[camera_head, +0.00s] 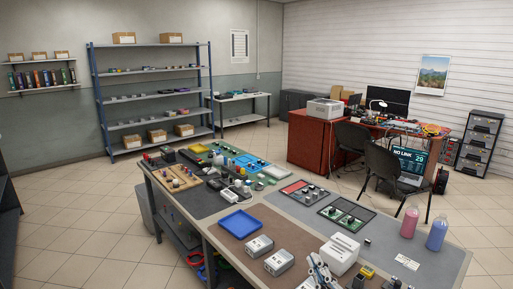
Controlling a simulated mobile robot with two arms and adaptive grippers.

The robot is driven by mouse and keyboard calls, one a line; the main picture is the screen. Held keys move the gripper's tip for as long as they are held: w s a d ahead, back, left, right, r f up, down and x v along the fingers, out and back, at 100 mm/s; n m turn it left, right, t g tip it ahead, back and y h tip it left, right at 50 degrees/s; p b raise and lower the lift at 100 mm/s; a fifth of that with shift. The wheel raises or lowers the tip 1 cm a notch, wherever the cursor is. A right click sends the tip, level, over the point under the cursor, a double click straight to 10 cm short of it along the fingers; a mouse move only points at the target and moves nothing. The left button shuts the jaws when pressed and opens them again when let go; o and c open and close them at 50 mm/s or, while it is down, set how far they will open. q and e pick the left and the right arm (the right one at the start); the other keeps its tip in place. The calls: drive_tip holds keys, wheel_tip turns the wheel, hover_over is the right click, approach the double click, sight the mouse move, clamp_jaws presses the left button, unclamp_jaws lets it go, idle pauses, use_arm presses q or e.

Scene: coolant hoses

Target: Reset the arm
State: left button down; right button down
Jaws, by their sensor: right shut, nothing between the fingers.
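My right gripper (316,264) shows at the bottom of the head view, right of centre. It is shut and empty, over the near part of the long workbench (215,240). It appears just left of a white box-shaped device (341,254) with slots in its top. I cannot tell how high it is above the bench. The rest of the right arm is mostly cut off by the lower picture edge. My left gripper is not in view.
Two grey boxes (259,246) and a blue tray (239,224) stand left of the gripper. Small black and yellow parts (366,272) lie to its right. A pink bottle (409,222) and a blue bottle (437,235) stand near the bench's right edge. Brown mat between tray and gripper is partly clear.

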drive_tip(key=s+d+f+m+g+h, duration=0.35)
drive_tip(key=s+f, duration=0.25)
drive_tip(key=f, duration=0.3)
drive_tip(key=s+d+f+m+g+h, duration=0.2)
drive_tip(key=s+d+f+m+g, duration=0.35)
drive_tip(key=f, duration=0.25)
drive_tip(key=s+a+f+m+g+y, duration=0.1)
drive_tip(key=s+f+g, duration=0.25)
drive_tip(key=s, duration=0.55)
drive_tip(key=s+a+f+g+y, duration=0.1)
drive_tip(key=s+f+g, duration=0.3)
drive_tip(key=s, duration=0.5)
wheel_tip(320, 180, down, 28)
drive_tip(key=s+f+b, duration=0.1)
drive_tip(key=s+b, duration=0.1)
drive_tip(key=s+d+f+g+b, duration=0.1)
drive_tip(key=s+d+f, duration=0.1)
drive_tip(key=s+f, duration=1.5)
drive_tip(key=shift+d+f+b, duration=0.3)
drive_tip(key=shift+d+f, duration=0.05)
drive_tip(key=shift+f, duration=0.15)
